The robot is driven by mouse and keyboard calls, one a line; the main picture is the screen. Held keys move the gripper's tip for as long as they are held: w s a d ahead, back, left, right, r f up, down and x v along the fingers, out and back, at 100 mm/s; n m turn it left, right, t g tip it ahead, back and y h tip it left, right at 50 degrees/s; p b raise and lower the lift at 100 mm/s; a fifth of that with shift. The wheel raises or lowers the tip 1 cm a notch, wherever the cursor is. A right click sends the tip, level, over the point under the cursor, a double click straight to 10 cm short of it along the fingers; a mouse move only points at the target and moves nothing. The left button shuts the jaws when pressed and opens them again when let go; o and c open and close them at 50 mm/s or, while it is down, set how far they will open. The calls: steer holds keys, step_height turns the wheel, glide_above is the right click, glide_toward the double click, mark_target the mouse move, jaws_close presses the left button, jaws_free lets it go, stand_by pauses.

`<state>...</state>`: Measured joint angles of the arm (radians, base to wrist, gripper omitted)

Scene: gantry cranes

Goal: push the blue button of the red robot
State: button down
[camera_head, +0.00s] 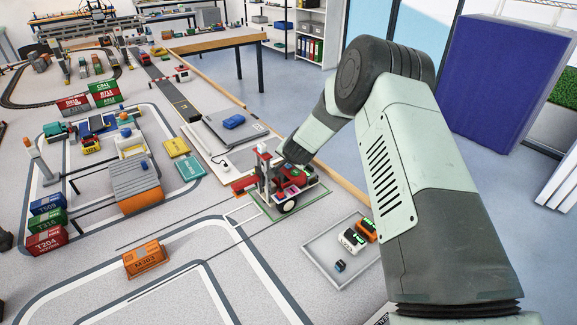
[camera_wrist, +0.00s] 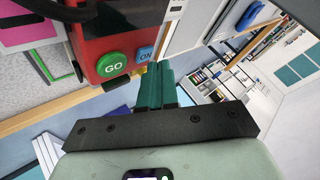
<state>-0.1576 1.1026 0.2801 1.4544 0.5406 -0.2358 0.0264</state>
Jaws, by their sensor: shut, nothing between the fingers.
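The red robot (camera_head: 291,189) stands on wheels on a green-edged mat at the right side of the table. In the wrist view its red body (camera_wrist: 105,28) fills the upper left. It carries a green GO button (camera_wrist: 112,65) and a blue ON button (camera_wrist: 145,54) side by side. My gripper (camera_wrist: 155,70) is shut and empty, with its green fingertips close to the blue button. The fingertips partly overlap the button's edge in the picture; I cannot tell whether they touch it. In the head view my gripper (camera_head: 288,158) is just above the red robot, its fingers mostly hidden.
A grey tray (camera_head: 318,248) with small vehicles lies in front of the red robot. A grey platform with a blue object (camera_head: 233,121) lies behind it. The wooden table edge (camera_head: 345,185) runs close by on the right.

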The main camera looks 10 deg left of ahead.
mark_target(289, 167)
steer(key=shift+f, duration=0.4)
stand_by(0.6)
steer(key=shift+r, duration=0.9)
steer(key=shift+r, duration=3)
